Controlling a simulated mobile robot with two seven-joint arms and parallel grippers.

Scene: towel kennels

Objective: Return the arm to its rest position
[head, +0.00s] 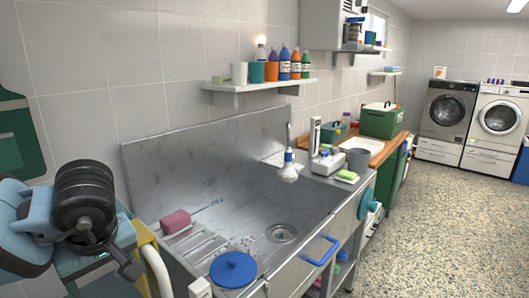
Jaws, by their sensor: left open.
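My left arm comes in at the lower left, with light blue links and a ribbed black joint. Its gripper (124,262) shows as a small dark piece at the lower end, to the left of the steel sink and apart from it. The gripper is open and I see nothing held in it. My right gripper is not in view.
The steel sink (240,180) holds a pink sponge (175,221), with a blue round lid (233,268) at its front. Washing machines (445,110) stand at the back right; the speckled floor (450,235) is clear.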

